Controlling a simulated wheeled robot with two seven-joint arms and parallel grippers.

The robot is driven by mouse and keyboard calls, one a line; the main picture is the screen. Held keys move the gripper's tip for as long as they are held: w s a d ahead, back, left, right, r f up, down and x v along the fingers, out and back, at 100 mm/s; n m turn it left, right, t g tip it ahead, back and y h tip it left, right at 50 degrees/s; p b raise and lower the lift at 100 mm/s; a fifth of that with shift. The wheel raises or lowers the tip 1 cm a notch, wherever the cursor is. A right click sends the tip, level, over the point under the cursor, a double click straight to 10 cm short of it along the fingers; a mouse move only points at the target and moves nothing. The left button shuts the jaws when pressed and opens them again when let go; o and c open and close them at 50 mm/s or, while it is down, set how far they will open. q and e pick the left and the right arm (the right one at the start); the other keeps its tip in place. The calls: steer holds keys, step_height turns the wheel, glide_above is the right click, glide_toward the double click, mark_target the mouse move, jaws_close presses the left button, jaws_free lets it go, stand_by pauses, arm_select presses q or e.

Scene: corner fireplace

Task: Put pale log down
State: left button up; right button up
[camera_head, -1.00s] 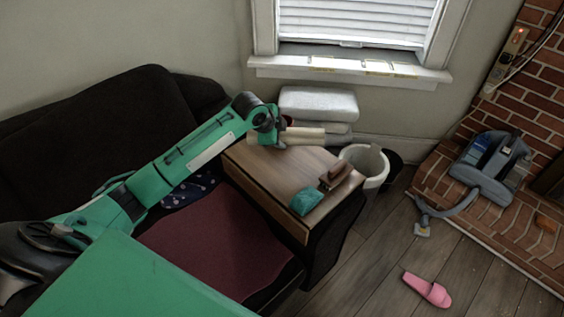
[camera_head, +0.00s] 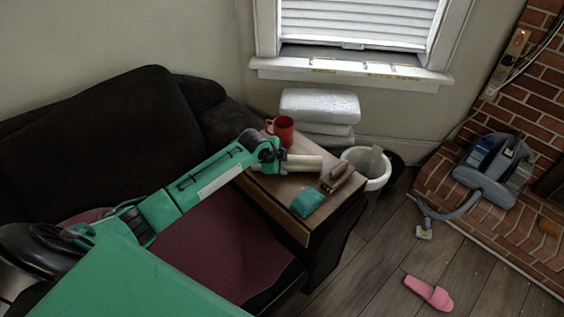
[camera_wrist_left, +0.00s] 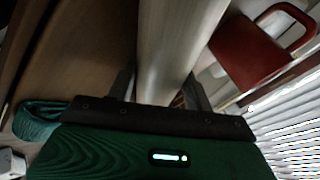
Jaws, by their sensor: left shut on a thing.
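The pale log (camera_head: 306,163) is held over the wooden tabletop (camera_head: 283,193) at the sofa's arm, lying roughly level. I cannot tell whether it touches the wood. My left gripper (camera_head: 281,161) is shut on the log near its left part. In the left wrist view the log (camera_wrist_left: 178,42) runs away between the two fingers (camera_wrist_left: 160,92), which sit on either side of it. The gripper hides part of the log in the head view. My right gripper is not in view.
A red mug (camera_head: 281,128) stands behind the log. A teal cloth (camera_head: 307,202) and brown blocks (camera_head: 337,176) lie on the tabletop's right part. A white bin (camera_head: 375,182) stands beyond its right end. The tabletop's front left is bare.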

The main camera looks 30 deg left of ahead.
arm_select(q)
steer(key=o, duration=1)
steer(key=shift+f, duration=0.1)
steer(key=shift+o, duration=0.2)
